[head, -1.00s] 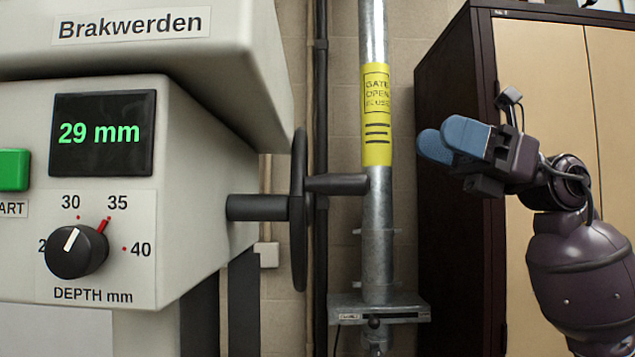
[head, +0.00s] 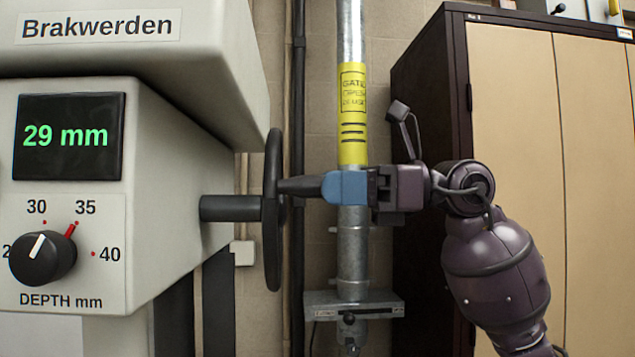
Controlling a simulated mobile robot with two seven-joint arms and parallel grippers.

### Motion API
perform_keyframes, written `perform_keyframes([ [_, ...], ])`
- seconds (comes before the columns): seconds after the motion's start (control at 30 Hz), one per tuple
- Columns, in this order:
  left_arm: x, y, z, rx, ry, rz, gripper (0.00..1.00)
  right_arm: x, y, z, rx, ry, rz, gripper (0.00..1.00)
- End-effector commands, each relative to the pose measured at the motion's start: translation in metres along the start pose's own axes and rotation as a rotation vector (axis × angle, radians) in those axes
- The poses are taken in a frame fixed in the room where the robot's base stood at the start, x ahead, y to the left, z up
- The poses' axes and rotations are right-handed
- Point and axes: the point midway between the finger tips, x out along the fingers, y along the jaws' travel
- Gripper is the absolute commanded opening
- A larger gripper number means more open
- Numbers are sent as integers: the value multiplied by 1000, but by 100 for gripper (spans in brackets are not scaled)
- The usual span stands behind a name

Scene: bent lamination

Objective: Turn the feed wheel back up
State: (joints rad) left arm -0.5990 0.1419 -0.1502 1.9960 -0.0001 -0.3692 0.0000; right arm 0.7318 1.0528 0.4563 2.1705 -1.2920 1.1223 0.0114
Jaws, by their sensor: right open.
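The black feed wheel (head: 272,210) stands edge-on at the right side of the grey Brakwerden machine, on a dark shaft. Its handle (head: 302,186) sticks out to the right. My right gripper (head: 345,187) is at the handle's outer end, with its blue fingers overlapping the tip in the picture. Its jaws are open; one finger hides the other, and I cannot tell whether they touch the handle. The green display (head: 66,137) reads 29 mm. The depth knob (head: 42,258) sits below it, with a red mark by 35. My left gripper is not in view.
A metal pipe (head: 351,265) with a yellow gate label (head: 353,113) runs upright behind my right gripper. A slide-gate bracket (head: 353,305) crosses it lower down. A dark-framed cabinet (head: 510,130) with tan doors stands at the right.

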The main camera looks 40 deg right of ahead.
Motion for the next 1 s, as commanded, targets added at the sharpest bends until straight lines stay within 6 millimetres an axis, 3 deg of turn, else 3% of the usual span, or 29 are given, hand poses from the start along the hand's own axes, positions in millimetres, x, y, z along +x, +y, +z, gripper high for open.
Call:
perform_keyframes([
  [0.23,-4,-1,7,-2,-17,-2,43,23,0,0,0,0,1,55],
  [0.6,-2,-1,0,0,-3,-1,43,26,0,0,1,0,0,53],
  [0.93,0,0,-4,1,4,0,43,26,0,0,0,0,0,3],
  [1.0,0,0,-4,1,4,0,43,26,0,0,0,1,0,0],
])
